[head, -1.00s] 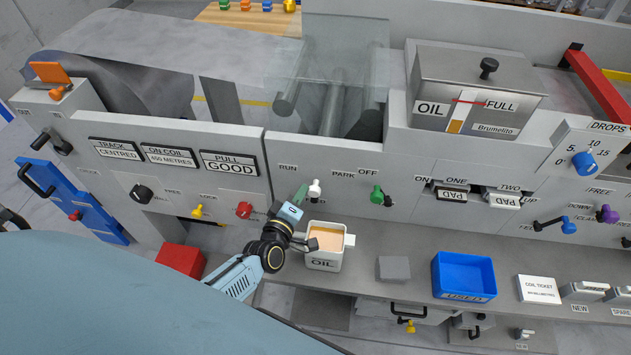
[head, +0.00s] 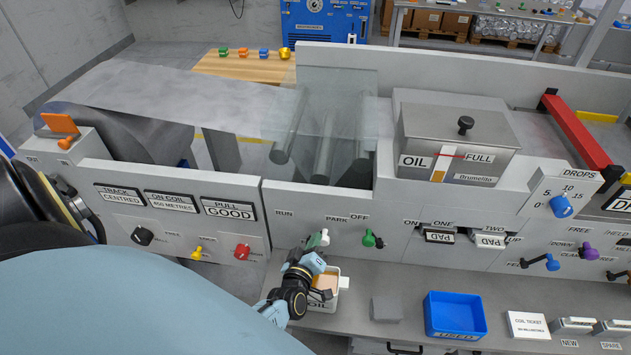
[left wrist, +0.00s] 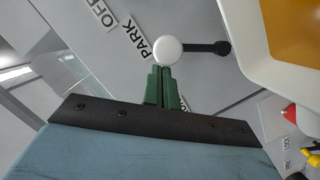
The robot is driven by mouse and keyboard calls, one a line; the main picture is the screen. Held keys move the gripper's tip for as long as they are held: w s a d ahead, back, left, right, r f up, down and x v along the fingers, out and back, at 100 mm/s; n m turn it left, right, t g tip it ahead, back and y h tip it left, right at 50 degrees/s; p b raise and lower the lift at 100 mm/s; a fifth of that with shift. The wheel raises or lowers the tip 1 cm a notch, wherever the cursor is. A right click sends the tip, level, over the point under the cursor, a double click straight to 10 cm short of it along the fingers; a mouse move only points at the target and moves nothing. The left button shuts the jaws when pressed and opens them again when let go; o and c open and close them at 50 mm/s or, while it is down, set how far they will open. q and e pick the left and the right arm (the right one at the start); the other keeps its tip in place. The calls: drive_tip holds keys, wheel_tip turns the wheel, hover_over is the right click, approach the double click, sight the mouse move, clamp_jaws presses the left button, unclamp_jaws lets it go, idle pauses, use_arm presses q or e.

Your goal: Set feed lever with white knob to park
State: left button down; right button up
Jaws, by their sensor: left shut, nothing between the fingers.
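The feed lever's white knob (head: 325,237) is on the grey front panel, between the RUN label (head: 284,213) and the PARK label (head: 335,218), nearer PARK. In the left wrist view the round white knob (left wrist: 168,50) sits at the end of a dark lever rod (left wrist: 205,48), close beside the PARK label (left wrist: 132,40). My left gripper (head: 316,242) is shut and empty, its green fingertips at the knob's left side. In the left wrist view the fingertips (left wrist: 161,76) are together right against or just short of the knob; contact is hard to tell. My right gripper is not in view.
A green knob (head: 369,238) is on the panel right of the lever, by OFF. The white oil container (head: 332,298) stands on the shelf under my left gripper. A grey block (head: 386,309) and a blue USED bin (head: 455,313) are farther right.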

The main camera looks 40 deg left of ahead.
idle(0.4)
use_arm(q)
drive_tip(key=s+d+r+p, duration=0.1)
drive_tip(key=s+r+p, duration=0.2)
drive_tip(key=s, duration=0.7)
drive_tip(key=shift+s+d+r, duration=0.15)
drive_tip(key=shift+s+r, duration=0.15)
drive_tip(key=shift+r, duration=0.6)
